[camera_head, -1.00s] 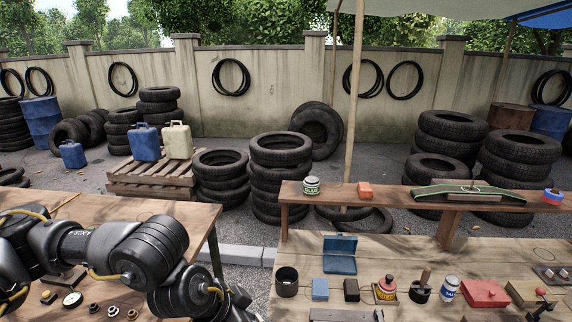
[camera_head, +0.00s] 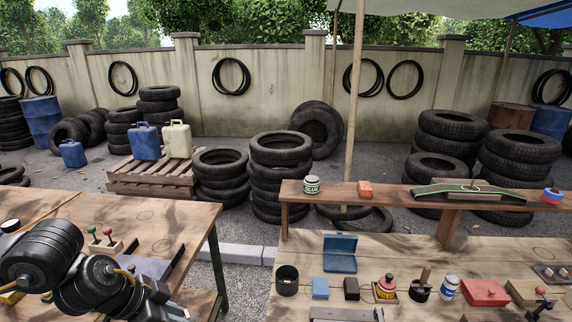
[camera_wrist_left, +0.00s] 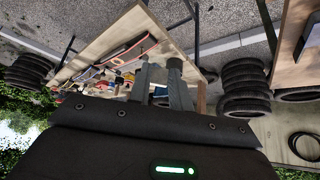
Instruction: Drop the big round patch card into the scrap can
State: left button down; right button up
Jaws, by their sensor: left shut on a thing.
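My left arm reaches in from the left over the left bench in the head view. No big round patch card can be clearly picked out in either view. My right gripper is in neither view.
The right bench holds a blue open box (camera_head: 340,254), a blue block (camera_head: 320,289), a dark block (camera_head: 351,289), a red box (camera_head: 485,292) and several jars. A raised shelf (camera_head: 400,199) runs behind.

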aim_at(291, 288)
jog(key=u, duration=0.5)
jog(key=k, duration=1.2)
jog(key=z, duration=0.55)
jog(key=i, duration=0.85)
jog(key=z, duration=0.8)
jog(key=i, duration=0.35)
